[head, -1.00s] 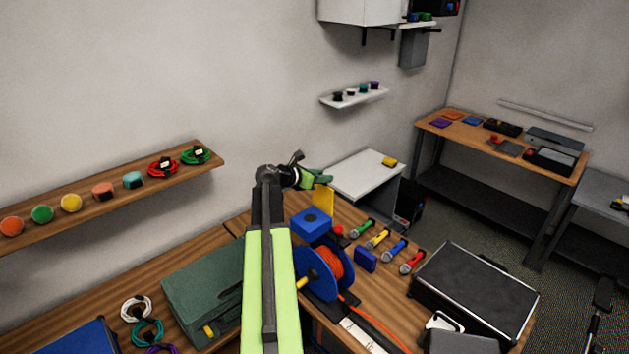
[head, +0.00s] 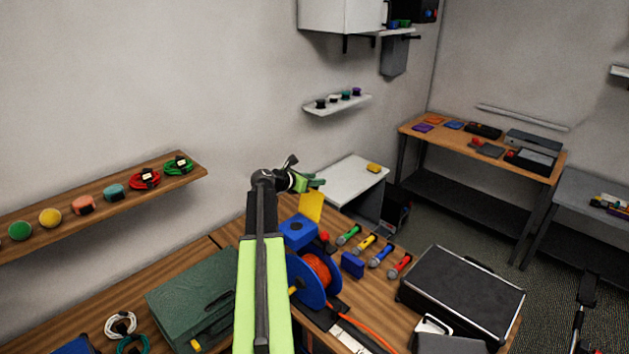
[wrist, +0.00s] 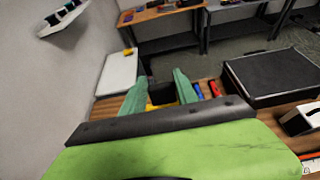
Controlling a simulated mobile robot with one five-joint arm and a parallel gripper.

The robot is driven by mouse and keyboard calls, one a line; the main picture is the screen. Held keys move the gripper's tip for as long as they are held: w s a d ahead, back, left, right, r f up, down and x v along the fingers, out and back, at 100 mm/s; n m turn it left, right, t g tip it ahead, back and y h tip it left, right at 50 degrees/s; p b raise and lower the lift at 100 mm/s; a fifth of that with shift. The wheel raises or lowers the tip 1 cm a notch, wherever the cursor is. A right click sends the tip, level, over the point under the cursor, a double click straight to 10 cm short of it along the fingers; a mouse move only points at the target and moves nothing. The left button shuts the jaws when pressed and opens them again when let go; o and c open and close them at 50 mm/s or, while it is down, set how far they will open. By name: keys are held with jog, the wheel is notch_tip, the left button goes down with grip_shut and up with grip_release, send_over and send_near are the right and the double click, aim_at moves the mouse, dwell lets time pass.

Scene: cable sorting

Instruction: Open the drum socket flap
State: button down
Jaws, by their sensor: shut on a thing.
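The cable drum (head: 312,272) has blue side discs and orange cable and stands on the wooden bench. A blue socket box (head: 298,230) sits at its top. The yellow flap (head: 311,206) stands up from the back of the box, raised off its top. My gripper (head: 313,184) is at the upper edge of the flap. In the wrist view my green fingers (wrist: 160,90) are on either side of a dark gap, with a bit of the yellow flap (wrist: 153,107) low between them. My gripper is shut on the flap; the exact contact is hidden.
A green case (head: 195,290) lies left of the drum. Several coloured connectors (head: 366,243), a blue block (head: 352,264) and a black case (head: 464,293) are to its right. A white-topped cabinet (head: 350,182) stands behind. The wall shelf (head: 70,222) is at left.

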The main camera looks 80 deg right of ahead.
jog(key=c, duration=0.9)
grip_release()
jog(key=shift+s, duration=0.15)
jog(key=p+v, duration=0.6)
jog(key=v, duration=1.1)
jog(key=shift+a+r+p, duration=0.15)
jog(key=shift+r+p, duration=0.05)
jog(key=shift+p, duration=0.2)
